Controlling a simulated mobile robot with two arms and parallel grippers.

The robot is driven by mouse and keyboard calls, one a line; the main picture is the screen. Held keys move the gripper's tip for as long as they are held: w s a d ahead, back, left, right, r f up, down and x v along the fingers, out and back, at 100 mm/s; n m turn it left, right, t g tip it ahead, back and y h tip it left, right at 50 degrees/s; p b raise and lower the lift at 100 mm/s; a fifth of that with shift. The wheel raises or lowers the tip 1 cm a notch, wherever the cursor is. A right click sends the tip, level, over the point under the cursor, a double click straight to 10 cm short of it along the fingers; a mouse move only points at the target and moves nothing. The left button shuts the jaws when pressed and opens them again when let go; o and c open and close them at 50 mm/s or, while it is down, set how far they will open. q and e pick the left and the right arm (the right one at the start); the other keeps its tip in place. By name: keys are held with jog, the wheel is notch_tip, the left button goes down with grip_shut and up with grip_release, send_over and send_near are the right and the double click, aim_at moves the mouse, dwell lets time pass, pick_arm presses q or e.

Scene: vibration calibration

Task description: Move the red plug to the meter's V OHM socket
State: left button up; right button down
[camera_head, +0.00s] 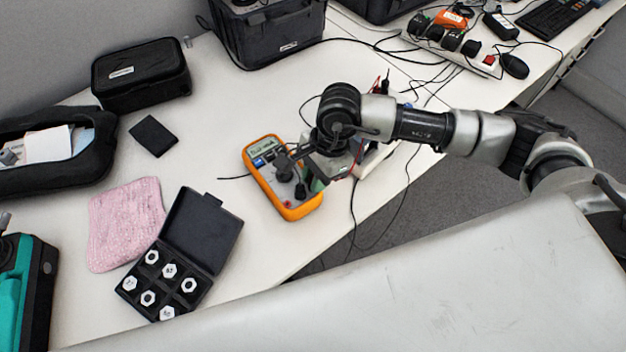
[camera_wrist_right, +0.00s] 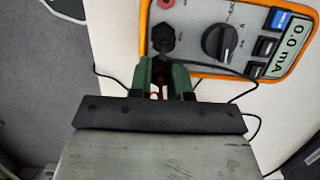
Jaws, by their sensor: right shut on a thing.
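The orange multimeter (camera_head: 248,152) lies on the white table in the head view, its dial and sockets partly behind my right gripper (camera_head: 316,184). In the right wrist view the meter's display (camera_wrist_right: 292,38) reads 0.0 mA. A black plug (camera_wrist_right: 163,38) sits in one socket, and a red socket (camera_wrist_right: 166,3) shows at the top edge. The fingertips are close to the meter's edge. My left gripper is not in view.
A black case of white hex nuts (camera_head: 205,235) stands open left of the meter, beside a pink cloth (camera_head: 125,222). A black pouch (camera_head: 140,75) and black wallet (camera_head: 153,135) lie farther back. Thin cables (camera_head: 352,215) run over the table's right edge.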

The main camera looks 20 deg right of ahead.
jog(key=c, duration=1)
grip_release()
jog(key=p+v, duration=0.2)
jog(key=v, duration=0.3)
